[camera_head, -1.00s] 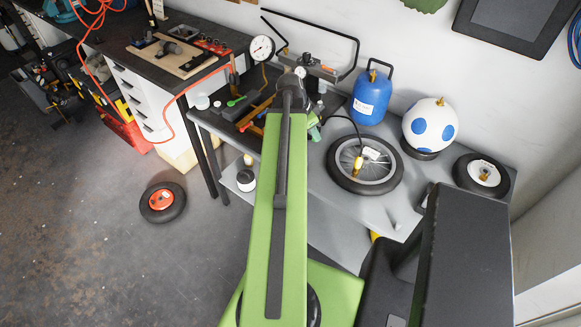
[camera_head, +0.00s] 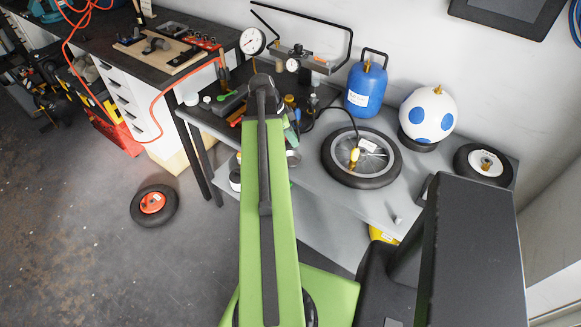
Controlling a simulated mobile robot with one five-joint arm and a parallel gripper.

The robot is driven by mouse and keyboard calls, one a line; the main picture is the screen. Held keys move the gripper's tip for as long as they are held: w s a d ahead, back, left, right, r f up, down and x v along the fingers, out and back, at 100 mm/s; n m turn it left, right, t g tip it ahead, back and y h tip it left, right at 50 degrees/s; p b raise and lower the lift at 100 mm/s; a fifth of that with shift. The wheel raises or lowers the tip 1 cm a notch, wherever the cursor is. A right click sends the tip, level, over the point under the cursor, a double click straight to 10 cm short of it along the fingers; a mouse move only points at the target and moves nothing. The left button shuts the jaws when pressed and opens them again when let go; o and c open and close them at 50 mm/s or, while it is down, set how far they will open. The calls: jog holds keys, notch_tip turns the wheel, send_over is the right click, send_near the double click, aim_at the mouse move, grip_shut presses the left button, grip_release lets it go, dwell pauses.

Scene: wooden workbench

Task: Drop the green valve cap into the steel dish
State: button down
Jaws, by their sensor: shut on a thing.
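My green arm (camera_head: 268,215) reaches up the middle of the picture to its dark end joint (camera_head: 262,92), over the grey bench. My gripper is hidden behind the arm, so its jaws and anything in them do not show. A small round grey metal shape (camera_head: 293,158) shows just right of the arm and may be the steel dish. Its inside is mostly hidden. A bit of green (camera_head: 290,138) sits just above it; I cannot tell whether it is the valve cap or part of my arm.
A wheel (camera_head: 361,157) lies on the bench right of the arm, with a blue canister (camera_head: 366,88) and a white ball with blue spots (camera_head: 428,115) behind. Gauges (camera_head: 253,41) and tools crowd the left side. A small wheel (camera_head: 154,205) lies on the floor.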

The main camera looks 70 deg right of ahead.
jog(key=shift+f, duration=0.6)
jog(key=shift+r, duration=0.1)
jog(key=c, duration=1.2)
grip_release()
jog(key=shift+r, duration=0.1)
jog(key=p+v, duration=1.6)
jog(key=v, duration=0.1)
jog(key=shift+w+a, duration=0.1)
jog(key=shift+w, duration=0.05)
